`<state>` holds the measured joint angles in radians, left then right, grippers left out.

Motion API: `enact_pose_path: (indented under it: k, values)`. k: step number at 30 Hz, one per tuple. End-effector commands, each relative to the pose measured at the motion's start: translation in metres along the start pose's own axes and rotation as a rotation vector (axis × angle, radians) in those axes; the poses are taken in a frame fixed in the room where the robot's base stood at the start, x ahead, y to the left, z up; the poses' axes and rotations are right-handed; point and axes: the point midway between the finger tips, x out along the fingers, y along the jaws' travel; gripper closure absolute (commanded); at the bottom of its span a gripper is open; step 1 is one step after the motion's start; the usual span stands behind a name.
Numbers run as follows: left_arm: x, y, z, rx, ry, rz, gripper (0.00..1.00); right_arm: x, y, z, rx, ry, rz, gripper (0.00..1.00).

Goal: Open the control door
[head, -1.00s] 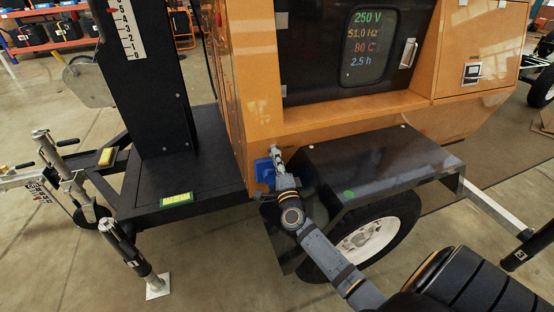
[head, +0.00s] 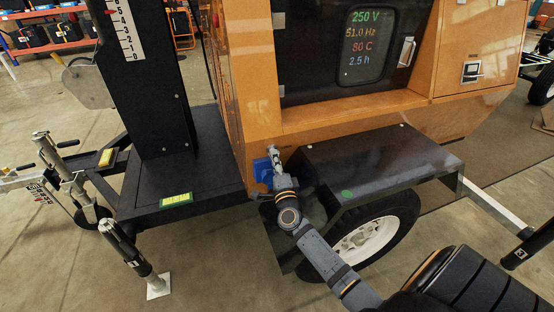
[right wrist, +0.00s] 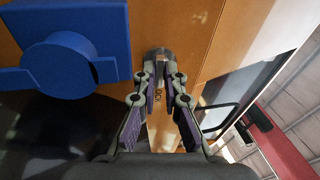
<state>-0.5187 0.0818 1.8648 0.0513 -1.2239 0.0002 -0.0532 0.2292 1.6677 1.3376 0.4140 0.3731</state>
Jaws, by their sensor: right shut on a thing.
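The dark door (head: 312,62) with a window and lit readouts sits in the orange housing, flush and closed. Its metal handle (head: 408,52) is at its right edge. My right gripper (head: 273,152) is far below and left of that handle, at the housing's lower corner beside a blue fitting (head: 262,169). In the right wrist view, the right gripper's fingertips (right wrist: 160,62) are close together on a small grey metal piece (right wrist: 159,53) beside the blue fitting (right wrist: 68,62). Partly hidden lettering shows between the fingers. My left gripper is not in view.
A black fender (head: 375,165) over a wheel juts out right of my right gripper. A black deck (head: 180,190) with a mast is to its left. Another latch (head: 472,72) is on the orange panel at right.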

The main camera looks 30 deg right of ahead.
Motion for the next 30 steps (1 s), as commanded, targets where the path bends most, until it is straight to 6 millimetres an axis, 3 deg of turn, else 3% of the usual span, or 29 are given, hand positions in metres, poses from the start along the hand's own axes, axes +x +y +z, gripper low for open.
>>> enact_pose_path:
  k: [1,14,15,20,30]
  values:
    - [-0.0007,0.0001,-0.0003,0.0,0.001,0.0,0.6,0.004,-0.0079,0.0052,0.005,-0.015,-0.011,1.0]
    - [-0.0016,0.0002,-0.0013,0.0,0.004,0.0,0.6,0.0039,-0.0079,0.0054,0.005,-0.014,-0.011,1.0]
    - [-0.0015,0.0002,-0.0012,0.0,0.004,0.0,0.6,0.0039,-0.0079,0.0054,0.005,-0.014,-0.011,0.9]
    - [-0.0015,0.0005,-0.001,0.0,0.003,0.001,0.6,0.0038,-0.0075,0.0053,0.005,-0.015,-0.01,0.68]
    - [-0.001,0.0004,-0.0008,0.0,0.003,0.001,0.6,0.0026,-0.0045,0.0037,0.003,-0.011,-0.005,0.68]
